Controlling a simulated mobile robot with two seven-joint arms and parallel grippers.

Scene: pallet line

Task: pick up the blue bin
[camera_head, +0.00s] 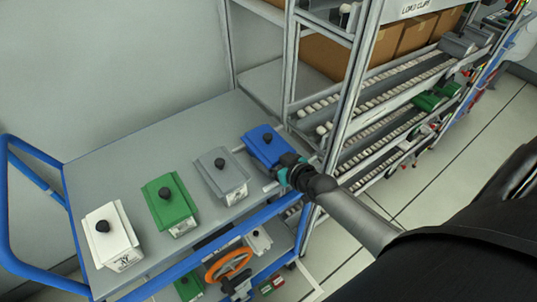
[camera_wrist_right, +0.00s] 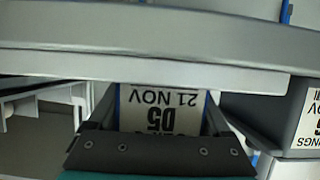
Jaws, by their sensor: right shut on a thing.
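The blue bin (camera_head: 263,151) has a black knob on its lid and is at the right end of the grey cart top, beside the rack. My right gripper (camera_head: 284,168) reaches in from the right and is shut on the near side of the blue bin. In the right wrist view, a white label reading "D5" and "21 NOV" on the bin (camera_wrist_right: 160,108) shows between the fingers of the gripper (camera_wrist_right: 160,122), with thin blue edges beside it. I cannot tell whether the bin rests on the cart or is slightly raised. My left gripper is out of view.
A grey bin (camera_head: 221,178), a green bin (camera_head: 170,205) and a white bin (camera_head: 112,240) stand to the left on the cart top (camera_head: 150,150). A metal rack (camera_head: 345,100) with roller lanes stands close on the right. The cart's lower shelf holds an orange ring (camera_head: 229,264).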

